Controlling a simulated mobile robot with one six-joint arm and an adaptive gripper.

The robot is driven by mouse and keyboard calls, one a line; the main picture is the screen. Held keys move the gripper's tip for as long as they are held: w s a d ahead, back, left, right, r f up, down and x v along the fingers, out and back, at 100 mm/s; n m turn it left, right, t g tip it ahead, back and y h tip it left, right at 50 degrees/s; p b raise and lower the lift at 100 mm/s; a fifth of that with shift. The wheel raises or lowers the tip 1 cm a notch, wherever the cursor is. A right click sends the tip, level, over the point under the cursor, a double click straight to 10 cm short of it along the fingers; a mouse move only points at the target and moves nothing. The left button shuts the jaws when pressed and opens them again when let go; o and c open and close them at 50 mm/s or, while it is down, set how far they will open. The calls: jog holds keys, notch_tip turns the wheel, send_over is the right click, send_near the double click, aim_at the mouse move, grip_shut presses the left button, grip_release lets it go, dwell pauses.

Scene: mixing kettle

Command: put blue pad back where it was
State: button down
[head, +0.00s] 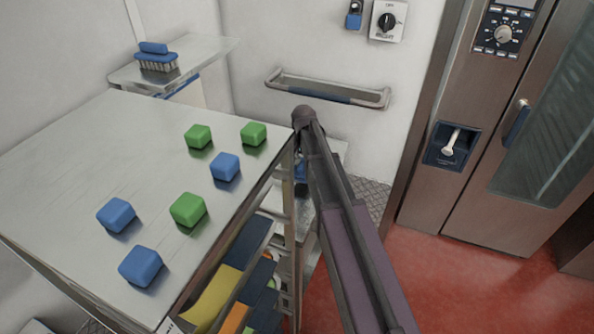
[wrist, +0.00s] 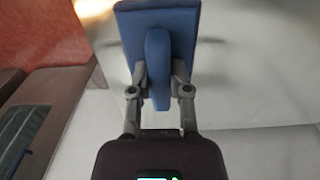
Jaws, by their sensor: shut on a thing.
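The blue pad (wrist: 130,28) is a flat blue block with a raised blue grip in the middle, seen in the wrist view. My gripper (wrist: 159,75) is shut on that grip, one finger on each side, and the pad extends beyond the fingertips. In the head view my arm covers most of the gripper. A small blue patch (head: 301,171) shows just left of the arm, beside the table edge; I cannot tell for certain that it is the pad.
A steel table (head: 70,165) holds several blue and green cubes. A blue brush (head: 157,60) sits on a back shelf (head: 210,48). A rail (head: 325,90) is on the wall. Below are rack shelves with colored items; a steel cabinet (head: 420,205) stands right. Red floor (head: 450,290) is clear.

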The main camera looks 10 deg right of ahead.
jog(key=shift+w+a, duration=0.2)
jog(key=shift+a, duration=0.1)
jog(key=shift+w+a+f+b, duration=0.1)
jog(key=shift+a+f+b, duration=0.05)
jog(key=shift+f+b, duration=0.4)
jog(key=shift+w+a+f+b, duration=0.1)
jog(key=shift+f+b, duration=1.2)
jog(key=shift+f, duration=0.1)
jog(key=c, duration=0.6)
grip_release()
jog(key=shift+s, duration=0.1)
notch_tip(320, 180, up, 12)
jog(key=p, duration=1.2)
